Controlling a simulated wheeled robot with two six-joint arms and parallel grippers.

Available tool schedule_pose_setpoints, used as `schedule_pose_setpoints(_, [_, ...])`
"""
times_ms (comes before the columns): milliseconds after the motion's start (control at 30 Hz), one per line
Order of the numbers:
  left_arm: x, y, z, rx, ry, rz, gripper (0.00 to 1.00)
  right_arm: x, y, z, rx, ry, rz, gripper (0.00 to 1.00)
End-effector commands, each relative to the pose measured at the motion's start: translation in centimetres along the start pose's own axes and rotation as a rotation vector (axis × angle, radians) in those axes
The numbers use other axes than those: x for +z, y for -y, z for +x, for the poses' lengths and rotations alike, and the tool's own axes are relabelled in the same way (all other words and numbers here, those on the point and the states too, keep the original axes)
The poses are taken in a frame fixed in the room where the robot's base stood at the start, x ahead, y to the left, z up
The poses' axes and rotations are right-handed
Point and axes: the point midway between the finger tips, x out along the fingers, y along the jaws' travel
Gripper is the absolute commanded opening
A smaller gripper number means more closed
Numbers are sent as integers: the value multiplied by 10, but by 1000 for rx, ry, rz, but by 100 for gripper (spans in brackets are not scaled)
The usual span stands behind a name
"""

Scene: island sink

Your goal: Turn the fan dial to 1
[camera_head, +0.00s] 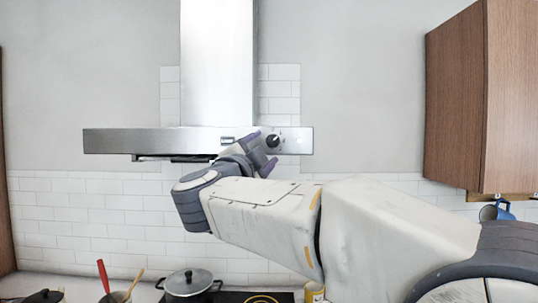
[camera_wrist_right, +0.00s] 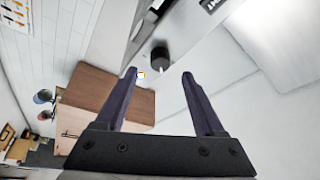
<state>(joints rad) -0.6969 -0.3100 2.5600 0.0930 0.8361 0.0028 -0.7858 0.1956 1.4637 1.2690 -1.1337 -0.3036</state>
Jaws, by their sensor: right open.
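The fan dial (camera_head: 273,141) is a round black knob on the right part of the steel range hood's front panel (camera_head: 120,140). My right gripper (camera_head: 262,155) is raised in front of the hood, close to the dial, with its purple fingers spread. In the right wrist view the dial (camera_wrist_right: 160,58) shows just beyond the open fingertips (camera_wrist_right: 159,75), roughly centred between them. Nothing is between the fingers, and I cannot tell whether a finger touches the dial. The dial's setting is too small to read. My left gripper is out of view.
A wooden wall cabinet (camera_head: 482,100) hangs to the right, with a blue mug (camera_head: 497,211) below it. A lidded pot (camera_head: 188,283) and a red-handled utensil (camera_head: 103,276) stand below the hood. The wall left of the hood is clear.

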Motion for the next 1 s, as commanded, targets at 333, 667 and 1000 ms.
schedule_pose_setpoints(333, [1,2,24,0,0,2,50,1,-1,-50,0,0,0,71])
schedule_pose_setpoints(667, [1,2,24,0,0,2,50,0,0,-52,1,-1,0,71])
schedule_pose_setpoints(1000, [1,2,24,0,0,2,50,18,-20,-29,-86,69,-125,71])
